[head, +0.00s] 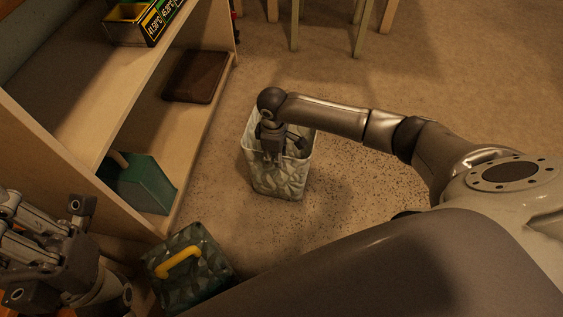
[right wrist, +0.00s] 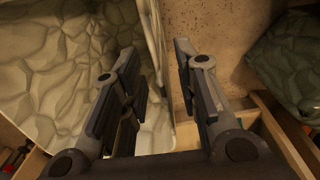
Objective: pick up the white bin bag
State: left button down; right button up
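The white bin bag (head: 280,178) is a pale, crinkled, box-shaped bag with an open top, upright on the floor in the middle of the head view. My right gripper (head: 271,153) points down at its near-left rim. In the right wrist view, the white bag (right wrist: 65,60) fills the left side, and the spread fingers of my right gripper (right wrist: 157,62) lie on either side of its edge. Whether either finger touches the bag is unclear. My left gripper (head: 45,245) is at the lower left, away from the bag; its fingertips are hard to make out.
A dark green crinkled bin with a yellow handle (head: 185,262) stands nearer to me. A wooden shelf (head: 185,130) on the left holds a dark green box (head: 147,184) and a brown flat item (head: 196,77). Chair or table legs (head: 295,25) stand behind. Floor to the right is clear.

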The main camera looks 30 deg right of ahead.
jog(key=shift+f, duration=0.6)
jog(key=shift+c, duration=0.3)
grip_shut()
jog(key=shift+r, duration=0.1)
